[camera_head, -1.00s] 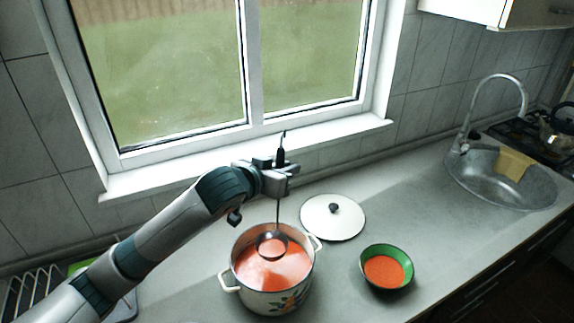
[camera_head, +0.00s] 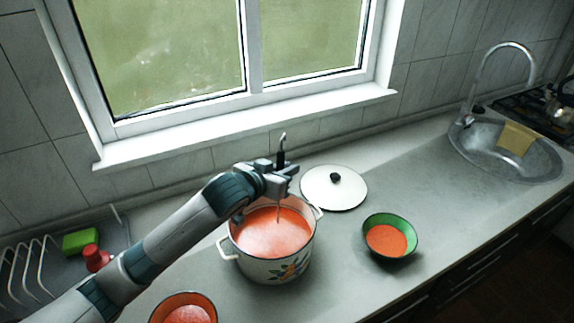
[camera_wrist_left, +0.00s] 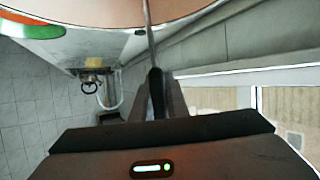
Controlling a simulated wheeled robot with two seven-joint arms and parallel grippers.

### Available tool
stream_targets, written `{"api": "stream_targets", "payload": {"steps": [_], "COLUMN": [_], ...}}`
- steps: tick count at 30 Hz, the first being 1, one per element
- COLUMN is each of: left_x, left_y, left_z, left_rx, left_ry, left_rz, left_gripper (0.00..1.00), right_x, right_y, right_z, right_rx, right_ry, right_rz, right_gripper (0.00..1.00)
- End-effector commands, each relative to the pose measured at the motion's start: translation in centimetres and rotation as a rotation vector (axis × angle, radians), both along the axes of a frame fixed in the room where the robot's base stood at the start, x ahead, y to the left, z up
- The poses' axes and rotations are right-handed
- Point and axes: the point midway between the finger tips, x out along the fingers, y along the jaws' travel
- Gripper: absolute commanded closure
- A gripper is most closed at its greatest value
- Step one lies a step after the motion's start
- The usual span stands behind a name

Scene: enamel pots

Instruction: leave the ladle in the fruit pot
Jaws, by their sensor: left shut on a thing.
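The fruit pot (camera_head: 275,270) is white enamel with a painted fruit pattern and two side handles, and stands on the counter, full of orange-red soup. My left gripper (camera_head: 284,172) is above its back rim, shut on the black handle of the ladle (camera_head: 281,157). The ladle is nearly upright. Its thin shaft goes down into the soup, and its bowl is hidden below the surface. In the left wrist view the ladle's handle (camera_wrist_left: 157,92) sits between the fingers. My right gripper is not in view.
A white lid (camera_head: 334,190) lies behind and right of the pot. A green bowl (camera_head: 390,237) of soup stands to the right, another bowl (camera_head: 185,309) at the front left. A dish rack (camera_head: 38,270) with a green sponge (camera_head: 80,241) is at left, the sink (camera_head: 505,153) at far right.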

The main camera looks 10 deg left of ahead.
Motion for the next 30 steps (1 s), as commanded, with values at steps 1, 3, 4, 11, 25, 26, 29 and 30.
{"api": "stream_targets", "payload": {"steps": [1, 3, 4, 11, 25, 26, 29, 30], "left_x": [0.02, 0.02, 0.01, 0.01, -0.03, -0.05, -0.2, -0.33], "left_y": [0.0, -0.01, -0.01, -0.01, 0.0, 0.0, 0.07, 0.14], "left_z": [-0.14, -0.21, -0.22, -0.2, -0.35, -0.34, -0.26, -0.2], "left_rx": [0.0, 0.0, 0.0, -0.001, 0.0, 0.0, 0.0, 0.0], "left_ry": [-0.001, -0.001, -0.001, -0.002, 0.001, 0.001, 0.0, 0.0], "left_rz": [0.0, 0.0, 0.0, 0.0, 0.0, 0.0, 0.0, 0.0], "left_gripper": [1.0, 1.0, 1.0, 1.0, 0.64, 0.64, 0.64, 0.64], "right_x": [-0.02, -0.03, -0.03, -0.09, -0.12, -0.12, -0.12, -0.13], "right_y": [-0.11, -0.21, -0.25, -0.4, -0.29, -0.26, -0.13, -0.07], "right_z": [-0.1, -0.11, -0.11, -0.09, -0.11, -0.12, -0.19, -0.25], "right_rx": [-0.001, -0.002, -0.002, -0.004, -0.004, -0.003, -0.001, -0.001], "right_ry": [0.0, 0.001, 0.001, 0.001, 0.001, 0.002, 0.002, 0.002], "right_rz": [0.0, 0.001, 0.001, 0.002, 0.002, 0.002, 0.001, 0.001], "right_gripper": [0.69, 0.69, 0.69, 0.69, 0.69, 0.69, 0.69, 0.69]}}
